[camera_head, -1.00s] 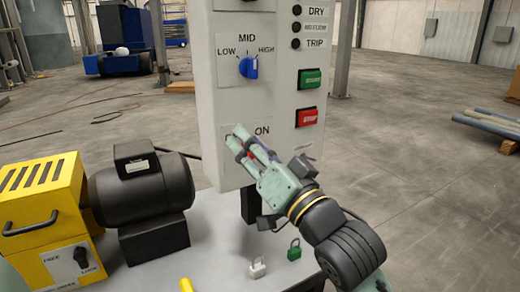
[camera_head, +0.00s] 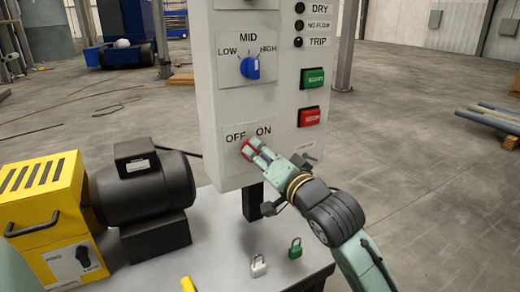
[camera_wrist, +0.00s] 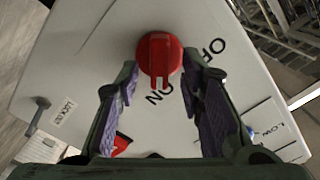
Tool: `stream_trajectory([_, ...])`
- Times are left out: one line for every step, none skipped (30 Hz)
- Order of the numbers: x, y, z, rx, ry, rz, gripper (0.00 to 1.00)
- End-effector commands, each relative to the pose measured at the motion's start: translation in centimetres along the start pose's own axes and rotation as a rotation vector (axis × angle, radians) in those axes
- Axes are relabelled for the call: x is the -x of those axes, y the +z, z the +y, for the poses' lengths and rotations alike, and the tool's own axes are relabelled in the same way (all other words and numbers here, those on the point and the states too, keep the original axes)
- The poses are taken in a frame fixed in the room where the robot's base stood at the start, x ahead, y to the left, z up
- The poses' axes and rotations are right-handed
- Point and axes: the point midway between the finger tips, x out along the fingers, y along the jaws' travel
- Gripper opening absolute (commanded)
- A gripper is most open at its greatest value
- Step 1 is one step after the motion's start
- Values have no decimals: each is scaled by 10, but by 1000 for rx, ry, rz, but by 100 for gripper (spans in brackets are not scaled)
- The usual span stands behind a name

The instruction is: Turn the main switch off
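The main switch is a red rotary knob with a raised bar, on the lower panel face between the OFF and ON labels. In the head view the knob (camera_head: 246,149) shows just past my fingertips, partly covered. In the wrist view the knob (camera_wrist: 160,52) is at the top middle, its bar pointing toward the ON lettering. My gripper (camera_head: 257,155) is at the knob; in the wrist view its two purple-padded fingers (camera_wrist: 161,68) are apart, one on each side of the knob's near part. I cannot tell whether they touch it.
Above the switch are a blue LOW-MID-HIGH selector (camera_head: 250,67), a green button (camera_head: 312,78) and a red button (camera_head: 310,116). A black motor (camera_head: 150,185) stands left. A white padlock (camera_head: 259,266) and a green padlock (camera_head: 295,249) stand on the table below.

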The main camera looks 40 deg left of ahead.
Motion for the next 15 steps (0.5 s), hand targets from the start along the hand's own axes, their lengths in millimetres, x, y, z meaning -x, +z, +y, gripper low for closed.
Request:
stream_trajectory([-5, 0, 0, 0, 1, -2, 35])
stream_trajectory([-6, 0, 0, 1, 1, -2, 35])
stream_trajectory([-8, 0, 0, 1, 0, -2, 35])
stream_trajectory([-9, 0, 0, 1, 0, -1, 35])
stream_trajectory([-10, 0, 0, 1, 0, -1, 35])
stream_trajectory([-10, 0, 0, 1, 0, -1, 35])
stream_trajectory([-10, 0, 0, 1, 0, 0, 35])
stream_trajectory([-10, 0, 0, 1, 0, 0, 35])
stream_trajectory([-10, 0, 0, 1, 0, 0, 35])
stream_trajectory([-10, 0, 0, 1, 0, 0, 35])
stream_trajectory([-10, 0, 0, 1, 0, 0, 35])
stream_trajectory([-10, 0, 0, 1, 0, 0, 35])
stream_trajectory([-10, 0, 0, 1, 0, 0, 33])
stream_trajectory([-10, 0, 0, 1, 0, 0, 31])
stream_trajectory([-10, 0, 0, 1, 0, 0, 28])
